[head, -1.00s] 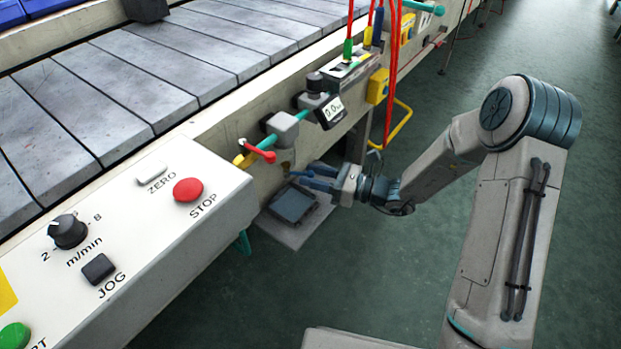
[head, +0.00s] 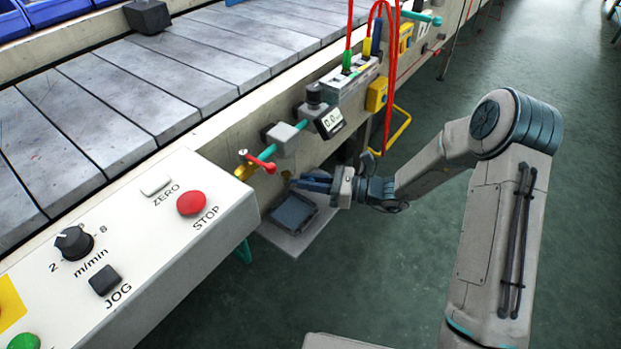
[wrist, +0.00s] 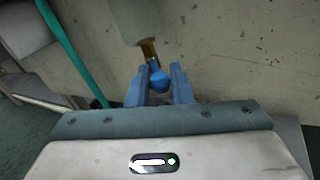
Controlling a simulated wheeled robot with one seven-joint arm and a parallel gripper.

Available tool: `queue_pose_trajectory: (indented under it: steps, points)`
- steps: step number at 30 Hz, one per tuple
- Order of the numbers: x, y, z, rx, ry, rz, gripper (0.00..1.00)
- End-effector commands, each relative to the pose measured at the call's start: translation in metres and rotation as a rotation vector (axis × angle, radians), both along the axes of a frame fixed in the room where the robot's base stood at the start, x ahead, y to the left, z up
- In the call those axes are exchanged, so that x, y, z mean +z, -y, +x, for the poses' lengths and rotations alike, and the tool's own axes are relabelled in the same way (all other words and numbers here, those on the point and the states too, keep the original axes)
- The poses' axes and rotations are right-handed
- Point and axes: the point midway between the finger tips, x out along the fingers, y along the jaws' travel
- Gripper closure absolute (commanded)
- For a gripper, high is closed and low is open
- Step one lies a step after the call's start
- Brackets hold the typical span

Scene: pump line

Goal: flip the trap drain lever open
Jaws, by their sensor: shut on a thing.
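My gripper (head: 304,181) is low beside the conveyor's side wall, its blue fingers pointing left toward the wall. In the wrist view my gripper (wrist: 160,85) is shut on a round blue lever end (wrist: 159,82), which sits between the two fingers. The lever hangs from a brass fitting (wrist: 149,50) under a pale, blurred cylinder (wrist: 135,20), which looks like the trap. In the head view the lever is hidden by my fingers. How far the lever is turned cannot be told.
A yellow valve with a red handle (head: 262,158) is on the wall to the left. A dark tray (head: 293,212) lies below my gripper. Red hoses (head: 391,80) and a yellow bar handle (head: 398,131) are beyond it. The control panel (head: 150,240) is at lower left. Floor at right is open.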

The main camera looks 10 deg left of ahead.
Motion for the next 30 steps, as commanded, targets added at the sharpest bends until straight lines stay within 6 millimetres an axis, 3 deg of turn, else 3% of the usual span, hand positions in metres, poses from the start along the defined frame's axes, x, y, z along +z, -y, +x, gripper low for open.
queue_pose_trajectory:
  steps: [9,20,21,22,30]
  points:
    - [0.0014,-0.0024,0.0089,0.15,0.0,0.0,1.0]
    - [-0.0002,-0.0024,0.0092,0.16,0.0,-0.001,1.0]
    - [-0.0002,-0.0023,0.0092,0.16,0.0,-0.001,0.7]
    - [-0.0002,-0.0024,0.0092,0.16,0.0,-0.001,0.61]
    - [-0.0001,-0.0021,0.0091,0.16,0.0,-0.001,0.6]
